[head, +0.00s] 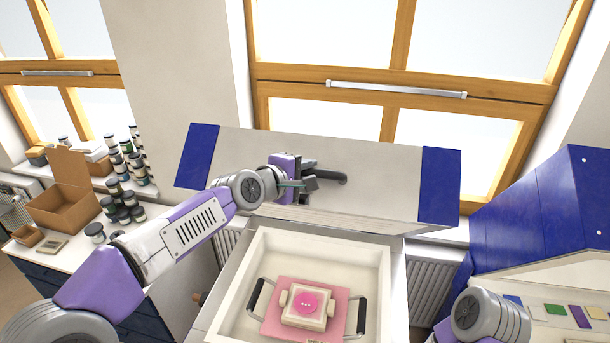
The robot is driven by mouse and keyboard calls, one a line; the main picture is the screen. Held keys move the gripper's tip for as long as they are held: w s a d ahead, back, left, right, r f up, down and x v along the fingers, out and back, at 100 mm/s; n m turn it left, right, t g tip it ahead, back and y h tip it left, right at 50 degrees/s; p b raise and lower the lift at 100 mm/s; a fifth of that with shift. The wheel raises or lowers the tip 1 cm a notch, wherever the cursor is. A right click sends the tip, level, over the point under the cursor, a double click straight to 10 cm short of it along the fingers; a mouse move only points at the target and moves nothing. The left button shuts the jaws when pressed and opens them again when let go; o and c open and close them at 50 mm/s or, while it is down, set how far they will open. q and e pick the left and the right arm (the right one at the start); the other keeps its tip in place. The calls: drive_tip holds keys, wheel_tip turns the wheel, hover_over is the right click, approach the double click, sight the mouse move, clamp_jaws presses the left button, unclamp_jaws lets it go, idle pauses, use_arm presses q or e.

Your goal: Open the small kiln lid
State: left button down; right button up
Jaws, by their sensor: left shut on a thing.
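The small kiln lid (390,185) is a white panel with blue ends, raised and tilted up behind the open kiln body (375,255). A dark handle (332,177) sticks out of the lid's face. My left gripper (308,184) is at the handle and is shut on it; the fingers partly hide the grip. Inside the kiln, a pink board with dark side handles (283,328) carries a cream square piece with a pink disc (306,301). My right arm shows at the lower right, but its gripper is out of view.
A blue sloped cabinet (535,210) with coloured tiles stands at the right. At the left, a counter holds an open cardboard box (62,200) and several jars (128,200). A radiator (430,285) and windows are behind the kiln.

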use_arm(q)
drive_tip(key=c, duration=1)
unclamp_jaws()
drive_tip(key=shift+s+a+r+b, duration=0.1)
drive_tip(key=shift+s+a+b, duration=0.25)
drive_tip(key=shift+a, duration=0.05)
drive_tip(key=b+v, duration=0.2)
drive_tip(key=v, duration=0.4)
drive_tip(key=shift+s+r, duration=0.15)
drive_tip(key=shift+s, duration=0.1)
